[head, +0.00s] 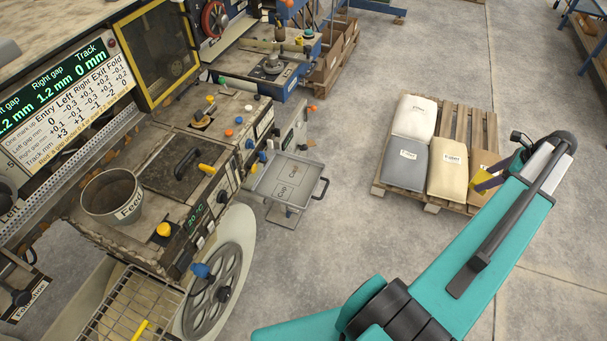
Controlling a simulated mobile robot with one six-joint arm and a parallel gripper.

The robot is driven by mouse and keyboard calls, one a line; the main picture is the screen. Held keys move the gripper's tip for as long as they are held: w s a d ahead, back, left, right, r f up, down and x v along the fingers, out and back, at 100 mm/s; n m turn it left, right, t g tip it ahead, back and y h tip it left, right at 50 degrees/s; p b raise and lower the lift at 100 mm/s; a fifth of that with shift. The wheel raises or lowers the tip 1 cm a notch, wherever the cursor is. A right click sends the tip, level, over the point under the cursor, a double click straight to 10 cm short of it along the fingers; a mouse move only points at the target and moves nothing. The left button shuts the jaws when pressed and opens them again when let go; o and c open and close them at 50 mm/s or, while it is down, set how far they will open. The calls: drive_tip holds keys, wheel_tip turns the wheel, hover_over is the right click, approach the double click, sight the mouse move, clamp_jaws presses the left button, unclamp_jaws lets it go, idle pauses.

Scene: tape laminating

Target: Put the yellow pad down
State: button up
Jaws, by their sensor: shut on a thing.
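My gripper (489,182) is at the right, over the near right corner of the wooden pallet, partly hidden behind my teal arm. It is shut on a small yellow piece, which looks like the yellow pad (481,177). Only a little of the pad shows, above a tan pack on the pallet. I cannot tell whether the pad touches that pack or hangs above it.
The pallet (432,207) bears a white sack (415,117), a grey sack (404,163), a cream sack (447,168) and the tan pack (477,196). Its far right slats are bare. A grey tray (285,181) stands by the machine at left. Concrete floor between is clear.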

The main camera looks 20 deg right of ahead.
drive_tip(key=w+a+r+n+g+y+b, duration=0.1)
drive_tip(key=w+a+n+g+b, duration=0.3)
drive_tip(key=w+a, duration=0.75)
drive_tip(key=w+a+n+t+y+b, duration=0.1)
drive_tip(key=w+a+n+b, duration=0.3)
drive_tip(key=w+a, duration=0.75)
drive_tip(key=w+a+n+g+b, duration=0.1)
drive_tip(key=a+n, duration=0.3)
drive_tip(key=a, duration=0.7)
drive_tip(key=w+a+r+n+g+b, duration=0.1)
drive_tip(key=a+n+b, duration=0.1)
drive_tip(key=a, duration=1)
drive_tip(key=w+a+r+n+g+b, duration=0.1)
drive_tip(key=a+n, duration=0.4)
drive_tip(key=a, duration=0.7)
drive_tip(key=shift+a+n+g+h+b, duration=0.2)
drive_tip(key=shift+n+g+h+b, duration=0.15)
drive_tip(key=shift+b, duration=0.4)
drive_tip(key=shift+s, duration=0.1)
